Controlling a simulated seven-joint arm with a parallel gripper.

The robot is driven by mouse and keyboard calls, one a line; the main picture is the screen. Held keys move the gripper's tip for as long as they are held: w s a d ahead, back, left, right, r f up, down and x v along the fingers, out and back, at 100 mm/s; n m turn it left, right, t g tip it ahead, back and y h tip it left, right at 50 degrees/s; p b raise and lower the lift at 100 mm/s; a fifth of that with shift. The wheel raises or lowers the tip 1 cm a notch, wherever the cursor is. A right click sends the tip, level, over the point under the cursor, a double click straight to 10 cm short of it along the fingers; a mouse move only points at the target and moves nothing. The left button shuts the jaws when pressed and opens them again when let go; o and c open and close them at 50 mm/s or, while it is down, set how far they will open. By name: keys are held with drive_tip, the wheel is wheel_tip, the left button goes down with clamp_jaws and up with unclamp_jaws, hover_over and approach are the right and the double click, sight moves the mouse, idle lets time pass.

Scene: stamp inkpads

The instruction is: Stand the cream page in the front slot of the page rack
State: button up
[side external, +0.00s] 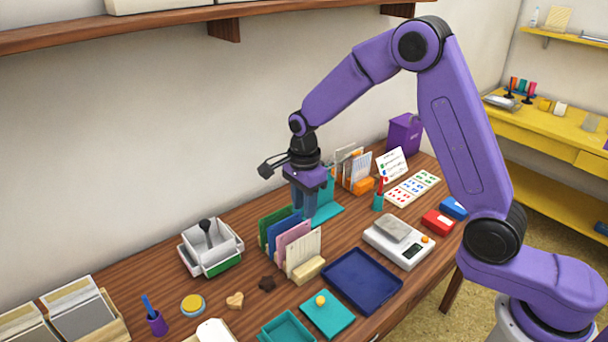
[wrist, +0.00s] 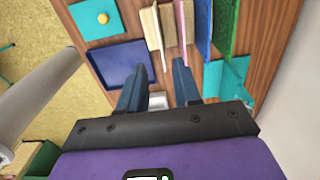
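The cream page (side external: 305,248) stands upright at the front end of a row with a pink (side external: 293,235), a blue (side external: 282,233) and a green panel (side external: 268,230). I take this row as the page rack, but its slots cannot be made out. A pale wooden block (side external: 310,269) lies against the page's front. In the wrist view the cream page (wrist: 158,38) shows edge-on.
A navy tray (side external: 362,281) lies right of the row, with a scale (side external: 399,240) carrying a grey slab behind it. An orange holder (side external: 362,185) with white sheets stands farther back. A white bin (side external: 211,247) is at left.

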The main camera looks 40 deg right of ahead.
wheel_tip(320, 180, up, 8)
idle(0.5)
drive_tip(key=s+a+r+n, duration=0.1)
drive_tip(key=s+r+n, duration=0.1)
drive_tip(key=s+n, duration=1.25)
drive_tip(key=s+d+n, duration=0.4)
drive_tip(key=s+n, duration=0.4)
drive_tip(key=s, duration=0.1)
drive_tip(key=s+d+f+n, duration=0.1)
drive_tip(key=s+d+n, duration=0.2)
drive_tip(key=s+n, duration=0.5)
drive_tip(key=shift+s+d+f, duration=0.15)
drive_tip(key=shift+s+d, duration=0.2)
drive_tip(key=shift+s, duration=0.25)
